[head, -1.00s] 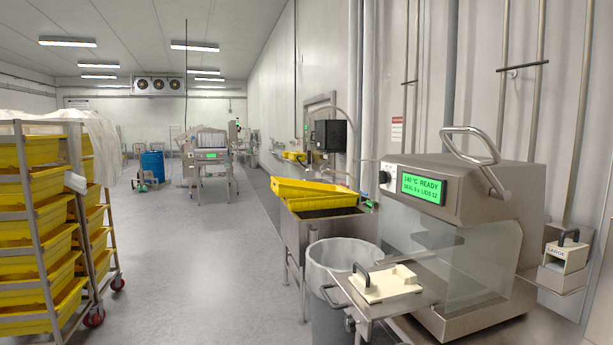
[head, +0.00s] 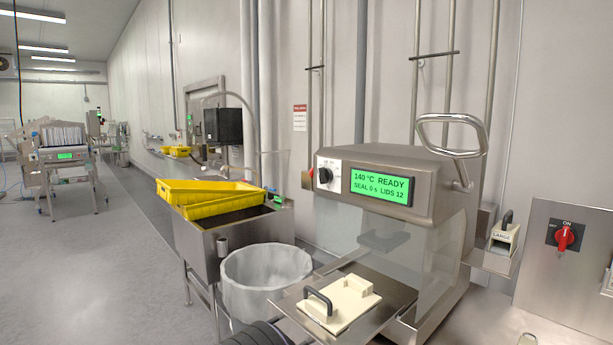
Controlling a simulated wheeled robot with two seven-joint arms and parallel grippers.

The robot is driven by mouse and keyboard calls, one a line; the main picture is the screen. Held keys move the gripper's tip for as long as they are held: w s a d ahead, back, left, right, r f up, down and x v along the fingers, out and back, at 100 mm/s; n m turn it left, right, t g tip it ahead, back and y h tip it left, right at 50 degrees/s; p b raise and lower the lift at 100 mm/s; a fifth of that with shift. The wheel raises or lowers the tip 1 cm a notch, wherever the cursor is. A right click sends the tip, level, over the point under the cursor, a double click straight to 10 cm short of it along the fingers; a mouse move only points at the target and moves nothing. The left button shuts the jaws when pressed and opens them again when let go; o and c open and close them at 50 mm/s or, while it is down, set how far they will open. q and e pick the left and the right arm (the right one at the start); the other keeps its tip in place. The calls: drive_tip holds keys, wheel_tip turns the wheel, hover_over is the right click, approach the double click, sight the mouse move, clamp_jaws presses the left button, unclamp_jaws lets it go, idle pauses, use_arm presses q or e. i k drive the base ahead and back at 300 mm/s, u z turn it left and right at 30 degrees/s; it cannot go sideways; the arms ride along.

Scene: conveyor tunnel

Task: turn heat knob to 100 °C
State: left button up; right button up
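The sealing machine (head: 390,200) stands at the right of the head view, a steel box with a clear front and a loop handle (head: 455,135) on top. Its green display (head: 381,187) reads 140 °C READY, SEAL 0 s, LIDS 12. A black knob (head: 325,176) sits on a white dial plate left of the display; its scale marks are too small to read. A dark ribbed part at the bottom edge may be part of my arm. Neither of my grippers is in view.
A cream plate with a black handle (head: 340,304) lies on the machine's steel shelf. A lined bin (head: 265,280) and a sink (head: 230,228) with yellow trays (head: 205,197) stand to the left. A red switch (head: 565,238) is on a panel at right. The floor at left is clear.

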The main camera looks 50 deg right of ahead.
sight(324, 174)
drive_tip(key=z, duration=0.5)
drive_tip(key=i, duration=0.75)
drive_tip(key=z, duration=0.75)
